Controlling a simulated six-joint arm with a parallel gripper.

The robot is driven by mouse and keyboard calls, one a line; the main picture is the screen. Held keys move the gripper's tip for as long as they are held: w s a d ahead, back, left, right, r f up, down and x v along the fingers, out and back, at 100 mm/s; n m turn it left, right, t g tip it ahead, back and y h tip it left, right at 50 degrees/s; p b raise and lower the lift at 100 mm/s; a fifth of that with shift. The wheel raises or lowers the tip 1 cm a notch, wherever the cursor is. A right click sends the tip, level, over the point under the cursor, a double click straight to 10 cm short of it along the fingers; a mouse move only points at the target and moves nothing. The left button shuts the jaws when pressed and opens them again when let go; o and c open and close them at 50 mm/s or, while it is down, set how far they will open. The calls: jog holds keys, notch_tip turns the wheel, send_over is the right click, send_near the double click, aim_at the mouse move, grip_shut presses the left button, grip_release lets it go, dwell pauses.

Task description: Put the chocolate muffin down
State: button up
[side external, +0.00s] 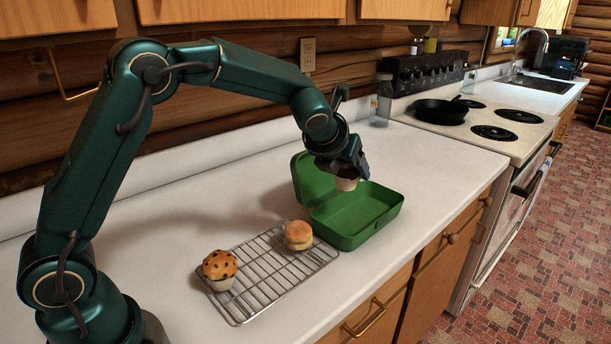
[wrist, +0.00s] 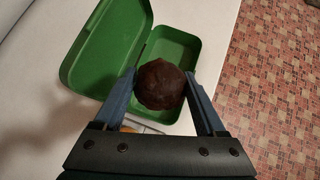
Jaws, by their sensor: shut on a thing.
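The chocolate muffin (wrist: 161,84) is dark brown and round-topped in the wrist view, held between the two fingers of my gripper (wrist: 162,88). In the side external view only its pale lower part (side external: 346,184) shows below my gripper (side external: 348,172), which hides the top. My gripper is shut on the muffin. It holds the muffin above the open green lunch box (side external: 362,238), near the hinge side. The box also shows in the wrist view (wrist: 178,45), beneath and beyond the muffin. Its lid (side external: 303,180) stands open to the left.
A wire cooling rack (side external: 262,290) lies left of the box. The counter (side external: 440,165) right of the box is clear. A stove with a black pan (side external: 440,111) stands farther back.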

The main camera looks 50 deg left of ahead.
aim_at(342, 231)
jog(key=shift+w+a+f, duration=0.2)
jog(key=shift+w+f, duration=0.05)
jog(key=shift+f, duration=0.25)
jog(key=shift+w+a+f, duration=0.15)
jog(key=shift+w+f, duration=0.1)
jog(key=shift+f, duration=0.25)
notch_tip(342, 231, down, 10)
jog(key=shift+w, duration=0.1)
jog(key=shift+o, duration=1.4)
jog(key=shift+f, duration=0.15)
jog(key=shift+o, duration=0.7)
